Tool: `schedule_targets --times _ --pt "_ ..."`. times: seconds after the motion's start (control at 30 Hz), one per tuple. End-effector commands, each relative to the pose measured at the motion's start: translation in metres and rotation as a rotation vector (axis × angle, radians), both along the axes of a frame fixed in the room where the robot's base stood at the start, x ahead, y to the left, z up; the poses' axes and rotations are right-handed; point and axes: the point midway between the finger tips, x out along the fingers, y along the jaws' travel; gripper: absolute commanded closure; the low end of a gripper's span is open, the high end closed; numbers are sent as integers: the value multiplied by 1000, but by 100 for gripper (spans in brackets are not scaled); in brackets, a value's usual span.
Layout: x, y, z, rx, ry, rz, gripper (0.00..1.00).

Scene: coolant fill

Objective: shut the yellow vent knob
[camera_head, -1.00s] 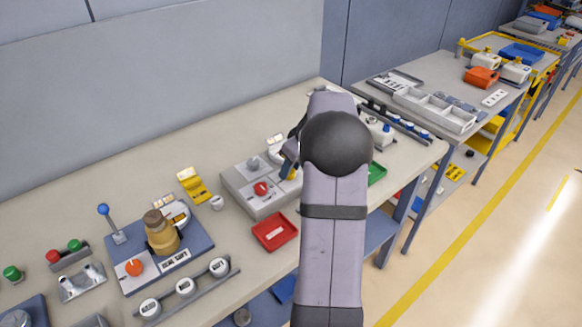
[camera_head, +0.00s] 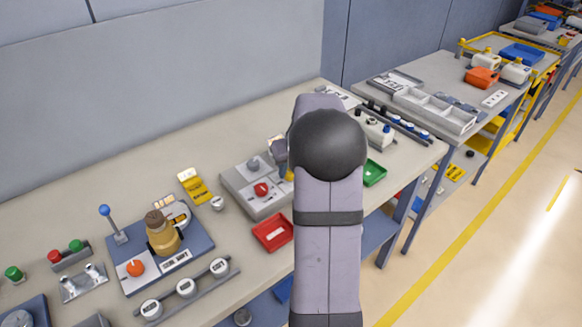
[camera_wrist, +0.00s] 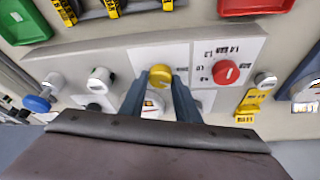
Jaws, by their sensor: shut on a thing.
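The yellow vent knob (camera_wrist: 160,76) sits on a light grey panel box (camera_wrist: 219,50) in the middle of the wrist view. My gripper (camera_wrist: 159,84) is at the knob, with one dark finger on each side of it, and is shut on it. A round white gauge or cap shows partly between the fingers, below the knob. In the head view, my arm hides most of the knob; a small bit of yellow (camera_head: 289,175) shows beside the arm at the right of the grey box (camera_head: 262,208).
A red knob (camera_wrist: 226,72) is on the same box, to the right. A red tray (camera_wrist: 253,7) and a green tray (camera_wrist: 22,21) lie at the top of the wrist view. A blue-knobbed part (camera_wrist: 38,102) stands at the left.

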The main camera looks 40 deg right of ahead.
Motion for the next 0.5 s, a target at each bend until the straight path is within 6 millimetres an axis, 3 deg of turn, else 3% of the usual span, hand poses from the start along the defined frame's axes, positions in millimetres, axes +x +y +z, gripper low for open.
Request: schedule_targets --times 0.5 --pt "3 4 0 -4 -2 -481 93"
